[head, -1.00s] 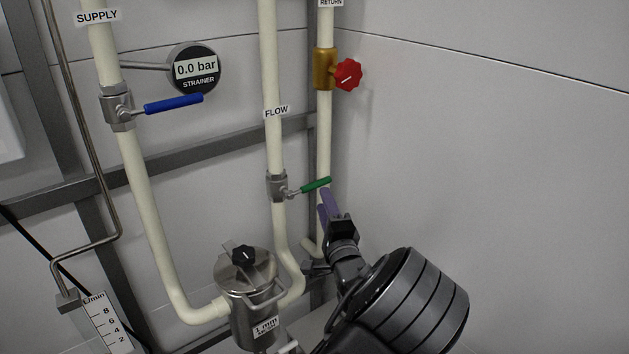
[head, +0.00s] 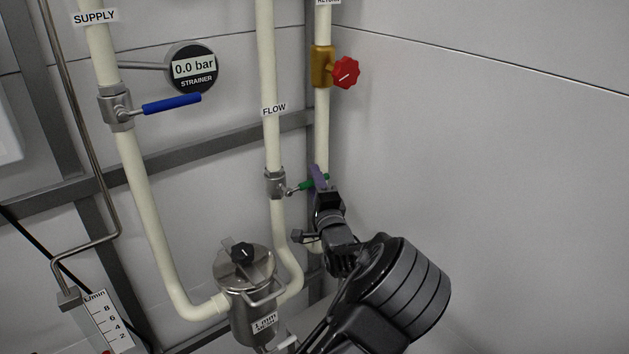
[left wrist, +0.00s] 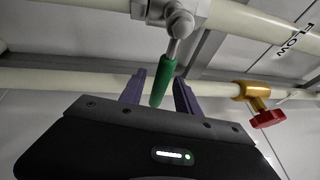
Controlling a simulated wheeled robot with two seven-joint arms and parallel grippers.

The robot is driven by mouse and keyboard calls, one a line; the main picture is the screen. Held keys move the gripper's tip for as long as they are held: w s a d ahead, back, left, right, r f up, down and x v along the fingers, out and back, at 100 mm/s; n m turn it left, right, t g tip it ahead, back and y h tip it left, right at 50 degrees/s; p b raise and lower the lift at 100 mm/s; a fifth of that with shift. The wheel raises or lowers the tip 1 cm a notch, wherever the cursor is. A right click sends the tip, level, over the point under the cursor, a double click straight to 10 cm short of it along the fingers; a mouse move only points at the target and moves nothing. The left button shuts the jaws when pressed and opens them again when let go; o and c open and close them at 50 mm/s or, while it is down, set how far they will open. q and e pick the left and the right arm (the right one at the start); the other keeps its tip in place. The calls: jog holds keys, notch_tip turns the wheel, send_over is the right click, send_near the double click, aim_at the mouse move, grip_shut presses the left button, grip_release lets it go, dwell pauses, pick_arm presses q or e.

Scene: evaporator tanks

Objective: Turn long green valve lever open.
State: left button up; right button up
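The green valve lever (head: 307,184) sticks out to the right, nearly level, from the valve body (head: 275,183) on the FLOW pipe. My left gripper (head: 318,178) is at the lever's outer end, with its purple fingers partly covering it. In the left wrist view the green lever (left wrist: 162,84) lies between the two purple fingers of my left gripper (left wrist: 160,77). The fingers are apart, with gaps visible on both sides of the lever, so the gripper is open around it. My right gripper is not in view.
The RETURN pipe (head: 323,130) runs close behind my left gripper, with a red knob (head: 346,72) higher up. A blue lever (head: 171,104) is on the SUPPLY pipe at left. A steel strainer (head: 245,268) stands below. The wall at right is bare.

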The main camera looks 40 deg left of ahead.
pick_arm(q)
jog(key=shift+c, duration=0.5)
grip_shut()
dwell(0.8)
